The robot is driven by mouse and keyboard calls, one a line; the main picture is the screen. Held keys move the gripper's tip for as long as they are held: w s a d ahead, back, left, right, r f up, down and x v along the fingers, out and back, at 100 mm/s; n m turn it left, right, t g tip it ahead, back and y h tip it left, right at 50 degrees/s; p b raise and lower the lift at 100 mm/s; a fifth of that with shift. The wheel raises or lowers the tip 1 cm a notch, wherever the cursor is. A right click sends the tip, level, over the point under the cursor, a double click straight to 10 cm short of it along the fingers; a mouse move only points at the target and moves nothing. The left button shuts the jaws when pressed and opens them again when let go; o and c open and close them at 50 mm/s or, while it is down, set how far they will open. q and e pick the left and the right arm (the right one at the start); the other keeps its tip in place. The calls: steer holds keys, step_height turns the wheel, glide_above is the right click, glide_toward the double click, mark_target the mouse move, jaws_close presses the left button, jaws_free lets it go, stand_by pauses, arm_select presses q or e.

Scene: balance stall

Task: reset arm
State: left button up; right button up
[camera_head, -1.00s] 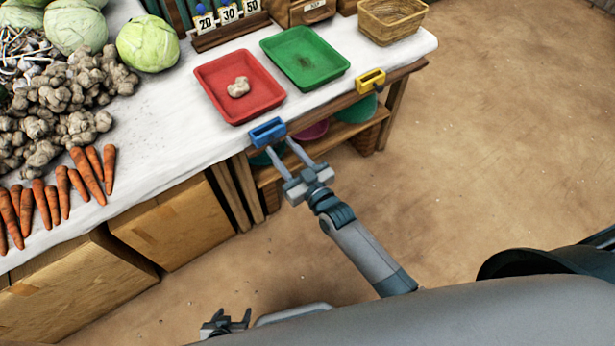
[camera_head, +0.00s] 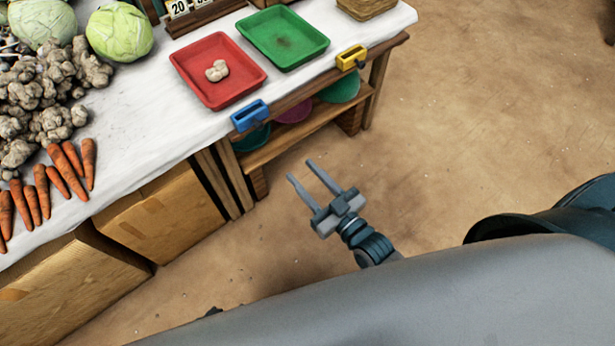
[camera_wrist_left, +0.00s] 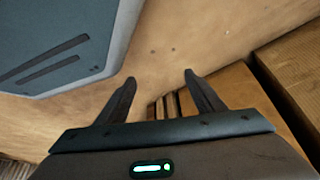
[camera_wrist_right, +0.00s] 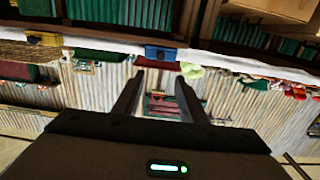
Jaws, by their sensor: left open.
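My right gripper (camera_head: 302,171) is open and empty in the head view, over the floor in front of the stall table, apart from the table edge. Its two spread fingers also show in the right wrist view (camera_wrist_right: 160,76), with nothing between them. My left gripper is almost wholly hidden in the head view, with only a small dark bit at the bottom edge. In the left wrist view (camera_wrist_left: 160,76) its fingers are spread and empty, with floor and cardboard boxes beyond.
The white-topped table (camera_head: 150,110) holds a red tray (camera_head: 225,93) with a pale ginger piece (camera_head: 217,71), a green tray (camera_head: 283,38), carrots (camera_head: 70,165) and cabbages. A blue clip (camera_head: 250,116) and yellow clip (camera_head: 351,58) sit on its edge. Boxes (camera_head: 160,215) stand below. Floor at right is clear.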

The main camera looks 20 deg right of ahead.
arm_select(q)
steer(key=shift+w+r, duration=0.2)
steer(key=shift+w, duration=0.3)
arm_select(e)
steer(key=shift+s+d, duration=0.15)
steer(key=shift+s, duration=0.15)
arm_select(q)
steer(key=shift+f, duration=0.15)
arm_select(e)
steer(key=s+d+f+g+h, duration=0.1)
steer(key=s+f+g+h, duration=0.15)
steer(key=f, duration=0.85)
steer(key=s+d+f+g+h, duration=0.1)
steer(key=s+d+f+g, duration=0.15)
steer(key=f, duration=0.85)
arm_select(q)
steer(key=shift+w+d+r+t+p, duration=0.3)
steer(key=shift+w+d+p, duration=0.05)
steer(key=shift+w, duration=0.05)
arm_select(e)
steer(key=s+d+f+m+g, duration=0.1)
steer(key=s+f+g, duration=0.2)
steer(key=s+f, duration=0.2)
steer(key=s+d+f+g+h, duration=0.1)
steer(key=s+f+g, duration=0.2)
steer(key=s+f, duration=0.3)
step_height(320, 180, down, 5)
steer(key=shift+s+d+f+m+g, duration=0.1)
steer(key=shift+s+d+m+g, duration=0.1)
steer(key=shift+m+g, duration=0.15)
